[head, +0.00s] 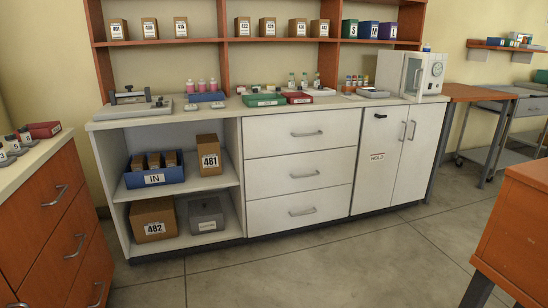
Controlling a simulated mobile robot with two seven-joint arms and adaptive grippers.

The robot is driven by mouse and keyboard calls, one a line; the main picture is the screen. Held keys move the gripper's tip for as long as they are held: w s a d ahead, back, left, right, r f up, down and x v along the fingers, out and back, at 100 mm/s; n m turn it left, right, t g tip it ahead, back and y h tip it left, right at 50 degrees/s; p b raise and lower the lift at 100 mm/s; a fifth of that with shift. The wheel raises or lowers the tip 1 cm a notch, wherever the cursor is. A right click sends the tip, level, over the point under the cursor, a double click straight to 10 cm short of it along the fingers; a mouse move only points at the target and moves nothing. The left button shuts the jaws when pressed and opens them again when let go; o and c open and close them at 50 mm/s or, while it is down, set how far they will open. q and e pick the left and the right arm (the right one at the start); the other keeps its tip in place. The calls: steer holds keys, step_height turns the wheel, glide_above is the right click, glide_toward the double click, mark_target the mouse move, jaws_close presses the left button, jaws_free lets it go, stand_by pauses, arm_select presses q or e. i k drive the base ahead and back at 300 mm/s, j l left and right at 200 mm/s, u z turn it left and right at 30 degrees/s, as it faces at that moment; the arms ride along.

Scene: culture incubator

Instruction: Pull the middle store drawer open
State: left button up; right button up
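A white counter unit has a stack of three white drawers in its middle. Neither of my grippers is in view.
Open shelves left of the drawers hold a blue IN bin (152,179) and boxes. A white double-door cupboard (385,165) adjoins on the right. Orange drawers (60,225) stand at left, an orange cabinet (515,225) at lower right. The floor (320,265) before the drawers is clear.

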mark_target(276, 176)
steer(key=i+j+z, duration=0.3)
steer(key=i, duration=0.15)
steer(key=i+j+z, duration=0.25)
steer(key=i, duration=0.15)
